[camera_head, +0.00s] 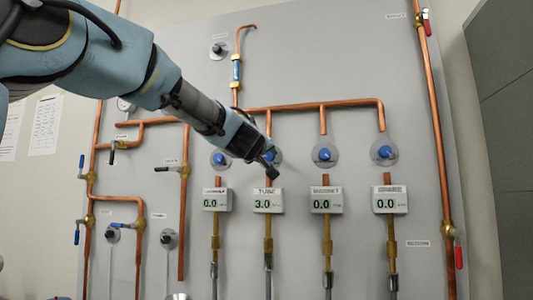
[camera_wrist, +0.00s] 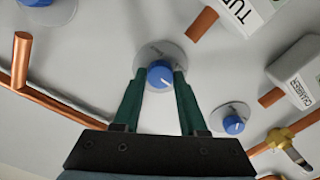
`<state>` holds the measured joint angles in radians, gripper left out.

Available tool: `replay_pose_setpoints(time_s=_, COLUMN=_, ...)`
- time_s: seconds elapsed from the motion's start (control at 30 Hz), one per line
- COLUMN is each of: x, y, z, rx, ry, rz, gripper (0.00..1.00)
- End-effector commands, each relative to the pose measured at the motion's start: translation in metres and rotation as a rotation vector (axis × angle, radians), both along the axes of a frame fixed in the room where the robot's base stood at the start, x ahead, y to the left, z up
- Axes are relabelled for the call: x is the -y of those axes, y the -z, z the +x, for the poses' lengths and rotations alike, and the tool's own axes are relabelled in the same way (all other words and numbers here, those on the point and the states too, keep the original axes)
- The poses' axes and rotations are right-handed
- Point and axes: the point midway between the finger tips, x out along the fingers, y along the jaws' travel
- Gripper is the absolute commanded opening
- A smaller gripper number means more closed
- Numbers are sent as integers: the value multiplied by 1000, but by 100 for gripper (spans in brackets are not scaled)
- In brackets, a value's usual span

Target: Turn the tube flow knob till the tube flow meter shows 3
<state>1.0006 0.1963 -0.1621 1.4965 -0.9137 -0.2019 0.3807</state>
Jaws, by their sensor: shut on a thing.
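The tube flow meter (camera_head: 268,200) is a white box labelled TUBE, and its display reads 3.0. The blue tube flow knob (camera_wrist: 160,74) sits on a round grey plate above it, with a white pointer mark on its face. My gripper (camera_head: 268,158) is at this knob and hides most of it in the head view. In the wrist view its two green fingers (camera_wrist: 159,80) stand on either side of the knob, shut on it. The meter's edge and part of its label (camera_wrist: 240,12) show at the top of the wrist view.
Similar blue knobs stand left (camera_head: 219,158) and right (camera_head: 324,155) of the gripper, with another further right (camera_head: 384,152). Their meters, such as the one right of TUBE (camera_head: 321,200), read 0.0. A copper pipe (camera_head: 310,105) runs above the knobs.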

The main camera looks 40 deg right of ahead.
Motion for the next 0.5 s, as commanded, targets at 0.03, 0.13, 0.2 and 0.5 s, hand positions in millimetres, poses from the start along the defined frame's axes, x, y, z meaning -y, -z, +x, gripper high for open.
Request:
replay_pose_setpoints(time_s=0.03, x=0, y=1, z=0, rx=-1, ry=1, rz=0, gripper=0)
replay_pose_setpoints(time_s=0.13, x=0, y=1, z=0, rx=-1, ry=1, rz=0, gripper=0)
replay_pose_setpoints(time_s=0.2, x=0, y=1, z=0, rx=-2, ry=0, rz=0, gripper=45)
replay_pose_setpoints(time_s=0.5, x=0, y=0, z=0, rx=-3, ry=0, rz=-2, gripper=72)
